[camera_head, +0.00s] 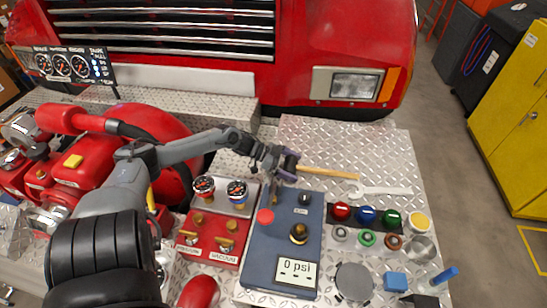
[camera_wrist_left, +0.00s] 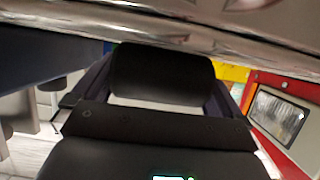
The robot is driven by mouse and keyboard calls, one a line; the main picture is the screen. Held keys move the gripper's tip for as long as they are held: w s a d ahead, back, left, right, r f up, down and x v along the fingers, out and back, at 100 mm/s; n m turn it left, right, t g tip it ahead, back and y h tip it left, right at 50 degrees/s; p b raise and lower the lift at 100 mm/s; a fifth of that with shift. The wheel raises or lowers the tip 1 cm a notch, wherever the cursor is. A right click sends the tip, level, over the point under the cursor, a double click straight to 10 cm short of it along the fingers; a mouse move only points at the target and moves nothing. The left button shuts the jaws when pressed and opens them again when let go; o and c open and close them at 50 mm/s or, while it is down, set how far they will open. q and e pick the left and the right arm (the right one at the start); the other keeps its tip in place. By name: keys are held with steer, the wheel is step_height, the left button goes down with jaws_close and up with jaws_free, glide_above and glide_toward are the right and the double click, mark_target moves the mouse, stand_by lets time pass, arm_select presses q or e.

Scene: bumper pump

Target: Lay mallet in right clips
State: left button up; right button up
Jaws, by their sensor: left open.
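The mallet's light wooden handle (camera_head: 330,172) lies across the diamond-plate deck, pointing right. Its head end is beside or behind my left gripper, and I cannot make the head out clearly from the gripper parts. My left gripper (camera_head: 281,168) is open at the left end of the handle, just above the far end of the blue control box. I cannot tell whether it touches the mallet. In the left wrist view, dark gripper parts (camera_wrist_left: 160,120) fill the middle. No clips can be clearly picked out. My right gripper is not in view.
A wrench (camera_head: 380,190) lies right of the handle. The blue box (camera_head: 262,255) with a "0 psi" display stands in front, with coloured caps (camera_head: 366,214) to its right. Red pump parts are at left. The truck front (camera_head: 340,40) rises behind. Bare deck (camera_head: 350,140) lies beyond the handle.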

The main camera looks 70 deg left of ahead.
arm_select(q)
steer(key=p+v, duration=0.2)
steer(key=v, duration=0.8)
steer(key=shift+a+p, duration=0.2)
steer(key=shift+p, duration=0.2)
steer(key=shift+w+r, duration=0.1)
steer(key=shift+w, duration=0.05)
steer(key=shift+r, duration=0.1)
